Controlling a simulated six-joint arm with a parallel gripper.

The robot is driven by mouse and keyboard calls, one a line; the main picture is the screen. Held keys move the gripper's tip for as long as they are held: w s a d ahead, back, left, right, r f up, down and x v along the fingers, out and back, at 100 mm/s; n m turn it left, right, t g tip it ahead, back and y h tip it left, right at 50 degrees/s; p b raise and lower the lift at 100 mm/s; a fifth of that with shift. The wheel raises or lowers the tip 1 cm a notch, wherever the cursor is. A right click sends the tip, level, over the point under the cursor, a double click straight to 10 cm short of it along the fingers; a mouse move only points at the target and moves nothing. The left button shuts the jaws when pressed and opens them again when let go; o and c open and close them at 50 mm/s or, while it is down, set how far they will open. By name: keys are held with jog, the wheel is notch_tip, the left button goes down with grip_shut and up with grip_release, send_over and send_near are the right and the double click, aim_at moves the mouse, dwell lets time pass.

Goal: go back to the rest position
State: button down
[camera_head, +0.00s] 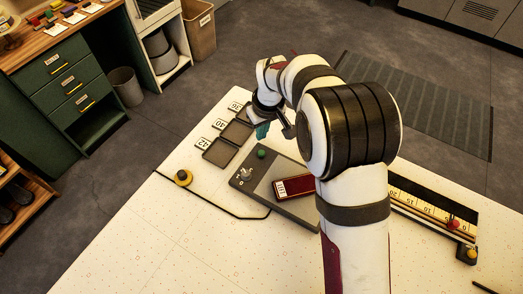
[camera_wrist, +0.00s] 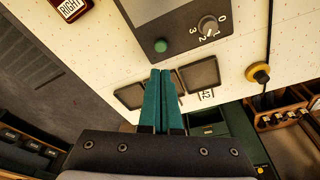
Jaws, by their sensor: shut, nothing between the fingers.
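My gripper (camera_wrist: 162,72) shows in the wrist view with its two teal fingers together and nothing between them. In the head view my gripper (camera_head: 262,131) hangs above the table (camera_head: 130,240), close to the small dark trays. It is left of and beyond the grey control box, and appears clear of it. My arm reaches up from the bottom of the head view and bends over the table, hiding part of the middle.
A grey control box (camera_head: 242,182) carries a knob and a green button (camera_head: 262,153). Dark trays (camera_head: 220,152) with number cards lie at the far edge. A yellow button (camera_head: 183,177) sits left. A ruler track (camera_head: 420,203) with a red knob lies right. The table's front left is clear.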

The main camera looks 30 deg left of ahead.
jog(key=s+d+r+m, duration=0.35)
jog(key=d+r, duration=0.25)
jog(key=d, duration=0.4)
jog(key=s+d+r+m, duration=0.3)
jog(key=d+r+m, duration=0.2)
jog(key=d, duration=0.5)
jog(key=s+d+m, duration=0.4)
jog(key=s+d, duration=0.1)
jog(key=s, duration=0.3)
jog(key=s+d+m+g, duration=0.1)
jog(key=s+d+m, duration=0.4)
jog(key=s, duration=0.4)
jog(key=shift+s+d+r, duration=0.2)
jog(key=shift+d+r, duration=0.05)
jog(key=shift+d, duration=0.2)
